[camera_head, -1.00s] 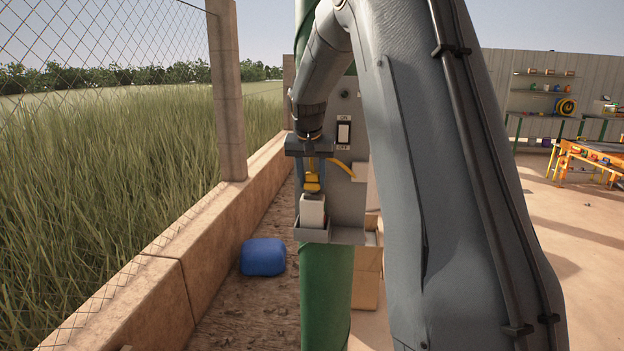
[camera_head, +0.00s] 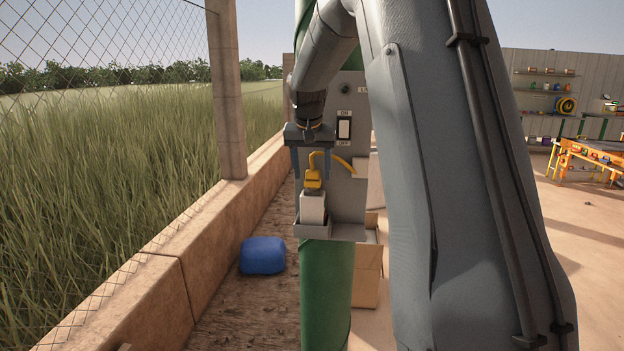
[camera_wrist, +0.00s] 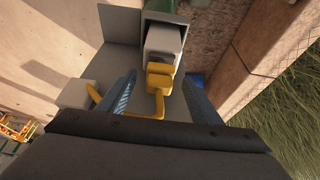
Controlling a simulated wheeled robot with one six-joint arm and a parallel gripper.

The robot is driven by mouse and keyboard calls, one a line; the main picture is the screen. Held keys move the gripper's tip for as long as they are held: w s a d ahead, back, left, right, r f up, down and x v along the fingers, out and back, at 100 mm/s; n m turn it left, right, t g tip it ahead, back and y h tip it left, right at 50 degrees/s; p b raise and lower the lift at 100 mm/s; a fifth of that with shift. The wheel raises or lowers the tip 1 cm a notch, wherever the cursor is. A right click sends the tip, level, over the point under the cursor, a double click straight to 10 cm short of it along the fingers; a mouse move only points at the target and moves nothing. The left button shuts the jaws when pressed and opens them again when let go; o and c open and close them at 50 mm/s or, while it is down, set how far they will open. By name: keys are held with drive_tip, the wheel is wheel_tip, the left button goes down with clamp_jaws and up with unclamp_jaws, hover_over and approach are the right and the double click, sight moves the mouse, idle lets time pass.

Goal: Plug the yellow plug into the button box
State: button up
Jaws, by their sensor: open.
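The yellow plug (camera_head: 312,177) stands upright at the top of a white block (camera_head: 312,207) and touches it; whether it is fully seated I cannot tell. The white block sits in a grey tray (camera_head: 312,232) at the foot of the grey panel (camera_head: 347,200). A yellow cable loops from the plug to the panel's right side. My gripper (camera_head: 310,168) is open and empty, its blue fingers above and to either side of the plug. In the wrist view the plug (camera_wrist: 160,77) and white block (camera_wrist: 164,40) lie beyond the two spread fingers (camera_wrist: 163,95).
The panel carries an ON/OFF switch (camera_head: 344,129) and is mounted on a green post (camera_head: 326,290). A low wall (camera_head: 165,270) and mesh fence run along the left. A blue container (camera_head: 262,256) lies on the ground. A cardboard box (camera_head: 366,275) stands behind the post.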

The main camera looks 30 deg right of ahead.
drive_tip(key=shift+b+v, duration=0.7)
drive_tip(key=shift+v, duration=2)
